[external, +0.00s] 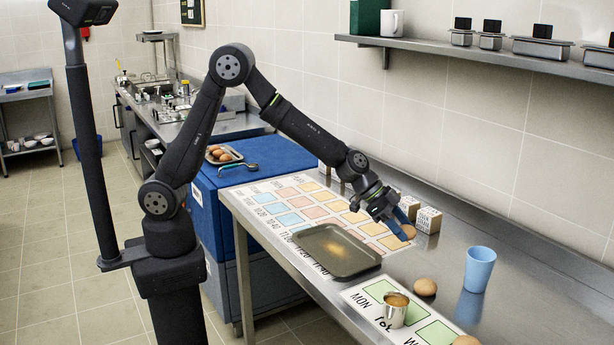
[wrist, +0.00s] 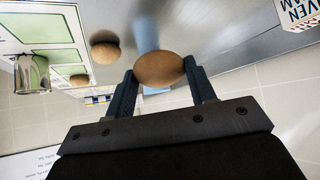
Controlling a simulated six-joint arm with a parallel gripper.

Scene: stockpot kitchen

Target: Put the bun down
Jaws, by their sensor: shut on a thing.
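My gripper (external: 400,226) is shut on a brown bun (wrist: 159,68), which sits between its two fingers in the wrist view. In the external view this bun (external: 409,231) is partly hidden by the fingers. It is over the right edge of the coloured chart, near the lettered boxes. I cannot tell whether it touches the table. A second bun (external: 425,287) rests on the steel table by the MON sheet; it also shows in the wrist view (wrist: 105,52). A third bun (external: 466,341) is at the bottom edge of the external view.
A dark tray (external: 337,250) lies left of my gripper on the coloured chart (external: 262,205). Lettered boxes (external: 428,220) stand just behind the held bun. A blue cup (external: 479,270) and a metal cup (external: 396,310) stand nearer the front. Bare steel lies between the held bun and blue cup.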

